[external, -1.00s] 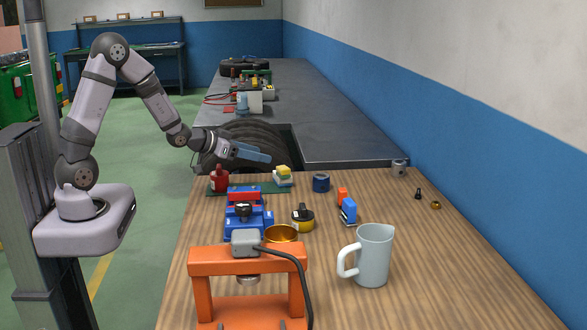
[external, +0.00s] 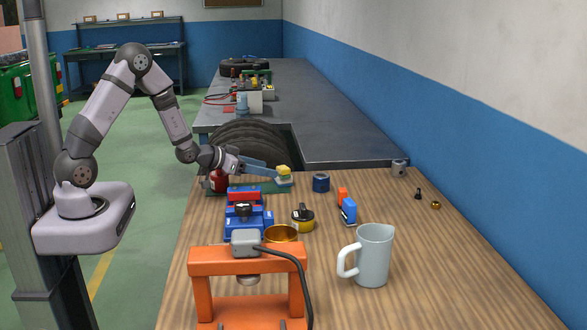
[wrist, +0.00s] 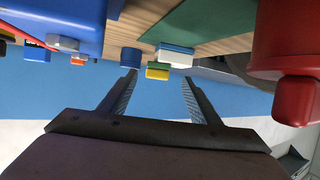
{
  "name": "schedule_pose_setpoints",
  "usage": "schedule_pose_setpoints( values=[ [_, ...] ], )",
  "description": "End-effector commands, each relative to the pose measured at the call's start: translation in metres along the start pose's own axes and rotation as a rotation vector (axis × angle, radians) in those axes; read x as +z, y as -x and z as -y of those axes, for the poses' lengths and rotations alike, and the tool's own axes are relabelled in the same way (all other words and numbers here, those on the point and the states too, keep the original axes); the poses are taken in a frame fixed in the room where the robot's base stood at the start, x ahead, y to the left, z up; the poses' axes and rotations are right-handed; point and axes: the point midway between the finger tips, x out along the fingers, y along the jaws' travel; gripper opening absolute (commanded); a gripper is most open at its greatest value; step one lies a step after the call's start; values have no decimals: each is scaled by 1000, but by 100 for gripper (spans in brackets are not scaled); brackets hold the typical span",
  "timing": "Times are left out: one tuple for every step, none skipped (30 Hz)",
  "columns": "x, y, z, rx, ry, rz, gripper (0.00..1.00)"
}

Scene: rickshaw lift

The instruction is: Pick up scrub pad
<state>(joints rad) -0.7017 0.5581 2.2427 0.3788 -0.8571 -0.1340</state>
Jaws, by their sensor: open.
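The scrub pad (external: 284,170) looks like a small yellow block with a greenish face. It lies on top of a white-and-blue block (external: 284,181) near the far edge of the wooden table. In the wrist view, which is upside down, the pad (wrist: 158,72) shows between the fingers, below the white-and-blue block (wrist: 175,54). My gripper (external: 275,176) is open and empty, reaching in from the left close to the pad. Its two fingers in the wrist view (wrist: 158,84) point toward the pad with one on each side. I cannot tell whether a finger touches it.
A red bottle (external: 218,181) stands close under my wrist on a green mat (external: 244,189). A dark blue cylinder (external: 321,182) stands right of the pad. A blue vise (external: 245,215), an orange press (external: 205,262) and a pitcher (external: 374,258) stand nearer.

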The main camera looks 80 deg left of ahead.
Motion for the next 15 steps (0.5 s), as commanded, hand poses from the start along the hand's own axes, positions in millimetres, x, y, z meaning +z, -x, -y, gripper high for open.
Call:
schedule_pose_setpoints(
  values=[
    [-1,-3,-1,1,0,1,57],
    [-1,-5,-1,1,0,1,57],
    [-2,-8,-2,2,-1,1,57],
    [-2,-11,-2,3,-1,2,57],
    [-2,-14,-3,3,-1,2,57],
    [-3,-18,-3,3,-1,2,57],
    [-4,-22,-4,2,-1,2,57],
    [-4,-25,-4,2,-1,2,57],
    [-4,-29,-4,2,-1,2,57],
    [-4,-33,-4,2,-1,2,57],
    [-4,-36,-4,2,-1,2,57],
    [-3,-40,-4,2,-1,2,57],
    [-4,-43,-4,2,-1,2,57],
    [-3,-45,-4,2,-1,2,57],
    [-3,-47,-4,2,-1,2,57]
  ],
)
